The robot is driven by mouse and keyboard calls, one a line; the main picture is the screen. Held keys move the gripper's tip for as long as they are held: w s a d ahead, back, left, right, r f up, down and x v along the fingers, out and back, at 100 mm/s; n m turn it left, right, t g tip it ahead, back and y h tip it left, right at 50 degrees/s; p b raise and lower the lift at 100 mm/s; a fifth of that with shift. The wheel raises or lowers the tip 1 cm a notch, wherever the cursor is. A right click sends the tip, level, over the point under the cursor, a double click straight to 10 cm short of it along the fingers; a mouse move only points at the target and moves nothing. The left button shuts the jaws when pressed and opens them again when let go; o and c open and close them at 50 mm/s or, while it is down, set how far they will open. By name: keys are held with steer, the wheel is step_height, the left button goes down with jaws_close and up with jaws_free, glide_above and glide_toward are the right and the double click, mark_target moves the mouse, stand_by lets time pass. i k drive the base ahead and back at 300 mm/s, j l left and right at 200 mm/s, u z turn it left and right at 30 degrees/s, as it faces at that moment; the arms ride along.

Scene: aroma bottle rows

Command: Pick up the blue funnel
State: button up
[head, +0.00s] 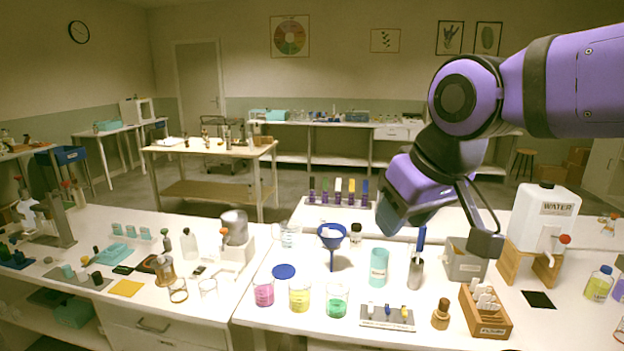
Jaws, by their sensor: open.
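The blue funnel (324,242) stands upright in the middle of the right-hand bench, with its wide cone up and a narrow blue stem below. Something pale shows inside its mouth. What keeps it upright is not clear. My gripper (443,240) hangs from the purple arm to the right of the funnel, apart from it. Its dark fingers are spread wide, and nothing shows held between them.
A teal cylinder (378,267) and a metal cup (414,274) stand right of the funnel. Beakers of pink (264,294), yellow (300,298) and green (337,304) liquid stand in front. A rack of coloured tubes (338,199) is behind. A water container (541,216) stands right.

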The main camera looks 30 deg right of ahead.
mark_target(330, 243)
steer(key=u, duration=4.55)
steer(key=z, duration=4.6)
steer(key=i+z, duration=0.3)
steer(key=i+j+z, duration=0.1)
steer(key=i+z, duration=0.2)
steer(key=i, duration=0.25)
